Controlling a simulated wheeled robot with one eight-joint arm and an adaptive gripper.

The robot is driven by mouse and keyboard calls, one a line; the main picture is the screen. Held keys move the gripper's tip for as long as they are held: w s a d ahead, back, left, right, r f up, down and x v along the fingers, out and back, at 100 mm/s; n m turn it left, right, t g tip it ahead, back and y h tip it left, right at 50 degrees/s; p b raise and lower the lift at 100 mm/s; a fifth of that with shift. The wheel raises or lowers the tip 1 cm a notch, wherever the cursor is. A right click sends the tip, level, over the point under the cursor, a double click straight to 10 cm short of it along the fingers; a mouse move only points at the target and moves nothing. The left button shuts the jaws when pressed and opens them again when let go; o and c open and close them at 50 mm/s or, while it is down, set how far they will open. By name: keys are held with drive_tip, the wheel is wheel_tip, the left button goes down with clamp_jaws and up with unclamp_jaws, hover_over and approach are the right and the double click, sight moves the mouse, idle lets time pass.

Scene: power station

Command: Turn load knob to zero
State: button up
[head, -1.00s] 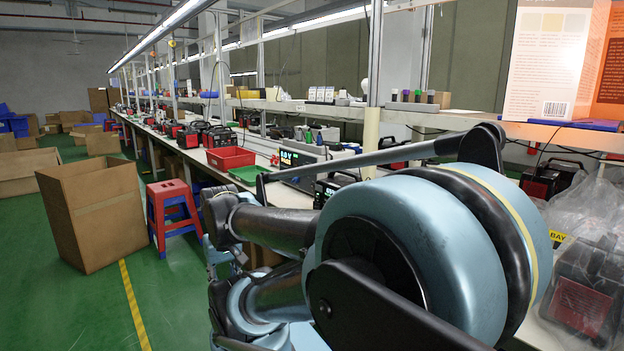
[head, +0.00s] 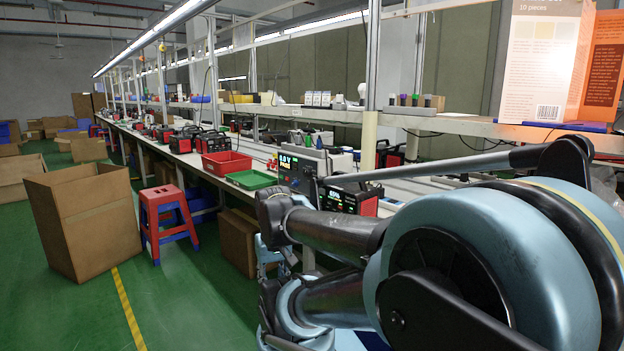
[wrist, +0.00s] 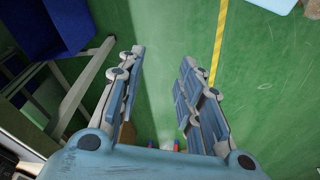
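No load knob can be made out in either view. On the workbench in the head view, a dark instrument (head: 297,170) has a lit display with digits and stands just beyond my arm. A second unit with a lit display and a red side (head: 348,199) stands to its right, partly behind my arm. Any knobs on them are too small or hidden. My gripper (wrist: 160,75) shows in the wrist view with its two fingers apart and nothing between them. It points down at the green floor, away from the instruments.
A red tray (head: 227,163) and a green tray (head: 250,180) lie on the bench (head: 207,177). A red and blue stool (head: 166,215) and an open cardboard box (head: 82,222) stand on the floor at left. Open green floor lies around them.

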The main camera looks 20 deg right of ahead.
sight(305, 174)
drive_tip(key=shift+o, duration=0.8)
drive_tip(key=shift+d, duration=0.1)
drive_tip(key=o, duration=0.3)
drive_tip(key=shift+s+r, duration=0.2)
drive_tip(key=shift+s, duration=0.05)
drive_tip(key=w+d+r+m+t+h, duration=0.1)
drive_tip(key=w+d+r+m+h, duration=0.35)
drive_tip(key=w, duration=0.75)
drive_tip(key=w+d+r+m+h, duration=0.2)
drive_tip(key=w+d+r+h, duration=0.45)
drive_tip(key=w, duration=0.65)
drive_tip(key=w+r+m+t+h, duration=0.2)
drive_tip(key=w+m+t+h, duration=0.3)
drive_tip(key=w, duration=1.5)
drive_tip(key=shift+n+g+h, duration=0.3)
drive_tip(key=shift+n+g, duration=0.05)
drive_tip(key=shift+g, duration=0.25)
drive_tip(key=x, duration=1.8)
drive_tip(key=shift+d+f, duration=0.1)
drive_tip(key=shift+f, duration=0.05)
